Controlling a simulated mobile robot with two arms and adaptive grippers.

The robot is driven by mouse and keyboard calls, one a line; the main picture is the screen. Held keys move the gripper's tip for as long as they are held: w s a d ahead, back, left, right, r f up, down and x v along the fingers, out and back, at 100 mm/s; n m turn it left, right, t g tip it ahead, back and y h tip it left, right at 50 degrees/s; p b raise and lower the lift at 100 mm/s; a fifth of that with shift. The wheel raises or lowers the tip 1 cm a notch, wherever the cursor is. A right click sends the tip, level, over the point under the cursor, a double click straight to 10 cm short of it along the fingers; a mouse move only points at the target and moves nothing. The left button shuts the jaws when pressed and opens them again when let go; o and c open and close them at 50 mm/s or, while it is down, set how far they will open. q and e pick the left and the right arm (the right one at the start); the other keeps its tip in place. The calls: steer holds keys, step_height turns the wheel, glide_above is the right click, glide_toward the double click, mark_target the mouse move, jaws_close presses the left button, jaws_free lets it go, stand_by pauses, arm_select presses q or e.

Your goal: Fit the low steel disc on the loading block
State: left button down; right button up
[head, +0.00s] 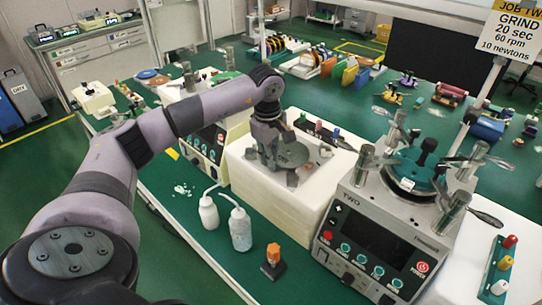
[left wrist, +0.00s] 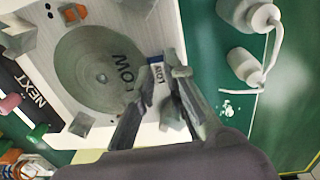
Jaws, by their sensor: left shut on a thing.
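The low steel disc (head: 292,154) is a flat grey round plate. In the left wrist view the disc (left wrist: 88,72) shows a small centre mark and the word LOW. The disc lies level over the top of the white loading block (head: 265,195), among small grey corner posts (left wrist: 82,123). I cannot tell whether it rests fully down. My left gripper (head: 271,158) points down at the disc's near left edge. In the left wrist view its fingers (left wrist: 164,78) close around a blue-and-white LOW tag at the disc's rim. My right gripper is not in view.
Two white bottles (head: 240,229) with bent spouts and an orange-topped piece (head: 273,261) stand in front on the green bench. A lapping machine marked TWO (head: 372,245) stands close on the right. A dark NEXT strip (left wrist: 36,100) with coloured pegs lies behind the disc.

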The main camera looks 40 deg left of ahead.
arm_select(q)
steer(key=shift+f, duration=0.35)
steer(key=c, duration=1.5)
jaws_free()
steer(key=shift+c, duration=0.2)
steer(key=shift+r, duration=0.1)
step_height(320, 180, up, 12)
steer(key=shift+s, duration=0.45)
